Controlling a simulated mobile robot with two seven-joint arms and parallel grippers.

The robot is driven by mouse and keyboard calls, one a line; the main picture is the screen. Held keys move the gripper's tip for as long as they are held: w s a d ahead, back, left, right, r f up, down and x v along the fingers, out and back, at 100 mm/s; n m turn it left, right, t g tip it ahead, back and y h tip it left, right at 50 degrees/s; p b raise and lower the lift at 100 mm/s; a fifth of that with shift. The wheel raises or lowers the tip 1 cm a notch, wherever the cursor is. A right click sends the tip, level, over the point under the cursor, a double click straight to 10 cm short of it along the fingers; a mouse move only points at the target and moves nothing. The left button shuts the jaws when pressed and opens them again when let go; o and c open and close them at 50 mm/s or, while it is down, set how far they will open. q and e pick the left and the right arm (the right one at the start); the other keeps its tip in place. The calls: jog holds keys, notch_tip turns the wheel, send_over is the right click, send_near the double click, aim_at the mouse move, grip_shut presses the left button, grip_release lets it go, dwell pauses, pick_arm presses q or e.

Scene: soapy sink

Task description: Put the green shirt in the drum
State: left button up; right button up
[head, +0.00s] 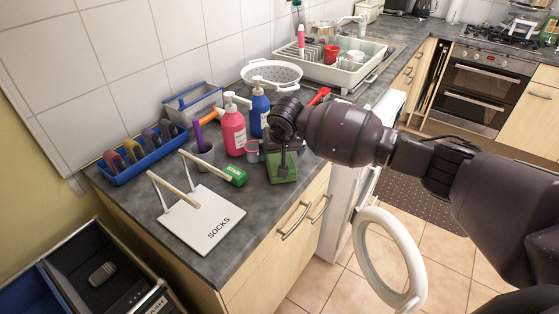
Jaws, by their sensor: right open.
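The green shirt (289,174) looks like a small folded green piece on the grey counter near its front edge. My right gripper (283,168) is open, pointing down directly over it and hiding part of it. Whether the fingers touch the shirt cannot be told. The white round door (362,226) of the front-loading machine (339,208) stands open below the counter at the right. The drum itself is hidden from this angle. My left gripper is not in view.
A pink bottle (233,132) and a blue bottle (259,109) stand just left of my right gripper. A white SOCKS board (203,220) lies at the counter's front left. A dish rack (330,66) and a colander (271,76) stand behind. The tiled floor before the machine looks clear.

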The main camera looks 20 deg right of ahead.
aim_at(280, 156)
jog(key=shift+x, duration=2.35)
jog(key=shift+w+d+r, duration=0.1)
jog(key=shift+c, duration=0.2)
jog(key=c, duration=0.9)
